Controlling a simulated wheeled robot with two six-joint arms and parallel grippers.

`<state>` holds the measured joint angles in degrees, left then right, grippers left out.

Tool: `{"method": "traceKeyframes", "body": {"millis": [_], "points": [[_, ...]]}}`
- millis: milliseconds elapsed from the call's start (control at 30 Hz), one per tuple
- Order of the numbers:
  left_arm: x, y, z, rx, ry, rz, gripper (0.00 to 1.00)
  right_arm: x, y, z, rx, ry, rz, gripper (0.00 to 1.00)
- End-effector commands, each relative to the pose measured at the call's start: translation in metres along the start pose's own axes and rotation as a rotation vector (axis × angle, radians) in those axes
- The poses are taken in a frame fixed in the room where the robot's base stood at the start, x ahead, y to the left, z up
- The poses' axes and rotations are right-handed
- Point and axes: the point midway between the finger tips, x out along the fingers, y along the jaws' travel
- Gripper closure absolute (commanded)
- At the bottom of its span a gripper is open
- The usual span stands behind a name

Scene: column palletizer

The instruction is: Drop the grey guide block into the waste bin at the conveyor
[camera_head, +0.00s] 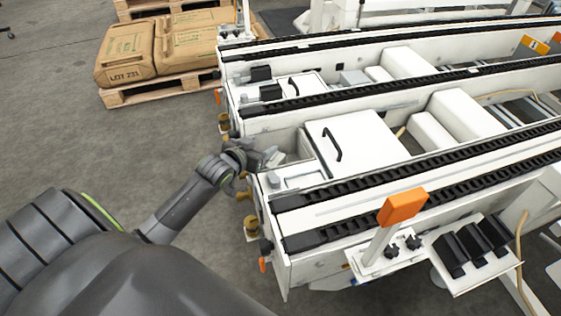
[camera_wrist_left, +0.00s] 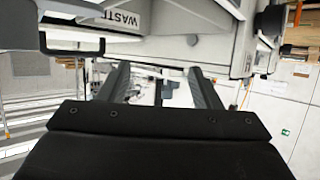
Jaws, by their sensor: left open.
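My left gripper (camera_head: 268,158) is at the near left end of the conveyor, beside its white frame. In the left wrist view its two fingers (camera_wrist_left: 160,82) stand wide apart, with nothing held between them. A white panel lettered "WASTE" (camera_wrist_left: 123,20) is at the top of that view, near a black bar handle (camera_wrist_left: 75,46). I cannot make out the waste bin's opening. A small light grey piece (camera_head: 288,180) lies on the conveyor end, just right of the gripper. I cannot tell whether it is the grey guide block. My right gripper is not in view.
A white cover with a black handle (camera_head: 358,150) sits between the conveyor rails. An orange-topped post (camera_head: 402,207) and a white tray (camera_head: 454,287) with dark blocks stand at the front right. Sacks on a pallet (camera_head: 130,97) are behind left. Floor at left is clear.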

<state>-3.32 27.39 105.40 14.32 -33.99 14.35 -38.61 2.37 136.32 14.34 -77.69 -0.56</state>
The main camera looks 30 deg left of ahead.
Motion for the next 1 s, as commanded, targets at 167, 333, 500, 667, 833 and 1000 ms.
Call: {"method": "traceKeyframes", "body": {"millis": [167,333,500,667,833,1000], "points": [[-0.042,0.0,-0.003,0.001,-0.001,0.0,0.42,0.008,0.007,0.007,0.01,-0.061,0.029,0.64],[-0.071,0.0,-0.002,0.001,0.0,0.001,0.42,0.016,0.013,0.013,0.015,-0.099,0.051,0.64],[-0.086,0.0,-0.002,0.0,0.001,0.001,0.42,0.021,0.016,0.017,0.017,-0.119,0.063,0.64],[-0.09,0.0,-0.001,-0.001,0.001,0.001,0.42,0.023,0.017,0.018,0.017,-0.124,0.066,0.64],[-0.09,0.0,-0.001,-0.001,0.002,0.001,0.42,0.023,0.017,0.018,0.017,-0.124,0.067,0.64],[-0.09,0.0,-0.001,-0.001,0.002,0.001,0.42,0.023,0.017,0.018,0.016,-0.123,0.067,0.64]]}}
